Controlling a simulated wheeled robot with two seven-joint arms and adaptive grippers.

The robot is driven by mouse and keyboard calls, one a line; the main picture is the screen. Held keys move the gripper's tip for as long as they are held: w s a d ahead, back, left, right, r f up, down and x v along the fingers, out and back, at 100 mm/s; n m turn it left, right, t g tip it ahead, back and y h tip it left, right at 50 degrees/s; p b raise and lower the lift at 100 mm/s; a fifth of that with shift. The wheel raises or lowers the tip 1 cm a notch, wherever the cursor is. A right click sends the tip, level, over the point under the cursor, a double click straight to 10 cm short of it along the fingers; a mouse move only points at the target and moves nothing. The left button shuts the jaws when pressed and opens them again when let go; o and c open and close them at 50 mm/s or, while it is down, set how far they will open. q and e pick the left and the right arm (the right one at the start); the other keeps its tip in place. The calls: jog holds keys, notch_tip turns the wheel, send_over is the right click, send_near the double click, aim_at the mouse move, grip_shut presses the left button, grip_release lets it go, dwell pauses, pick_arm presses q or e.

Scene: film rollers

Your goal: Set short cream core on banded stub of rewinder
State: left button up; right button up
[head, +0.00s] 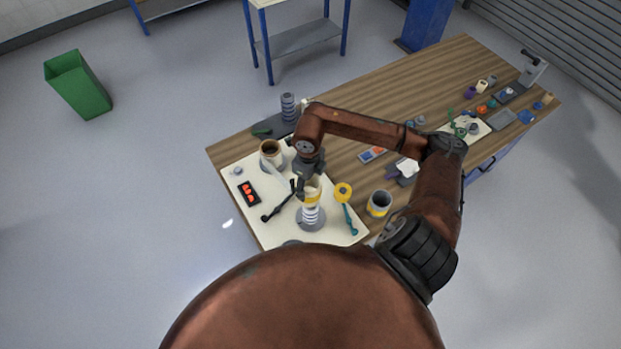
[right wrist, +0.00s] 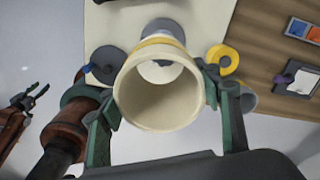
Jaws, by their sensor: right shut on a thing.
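My right gripper (head: 310,178) is shut on a short cream core (head: 313,189), with one finger on each side in the right wrist view. The core (right wrist: 160,100) is a hollow tube with a yellow band at its far end.
The stub stands on a cream board (head: 262,222) on the wooden table.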

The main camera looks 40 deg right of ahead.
jog(key=shift+m, duration=0.7)
jog(key=shift+s+d+f+b, duration=0.15)
jog(key=shift+f+b, duration=0.55)
jog(key=shift+f, duration=0.95)
jog(key=shift+s+d+f+b, duration=0.15)
jog(key=shift+f+b, duration=0.5)
jog(key=shift+f, duration=0.95)
jog(key=shift+w+f+b, duration=0.15)
jog(key=shift+f+b, duration=5.2)
jog(key=shift+f, duration=0.75)
jog(key=o, duration=1.4)
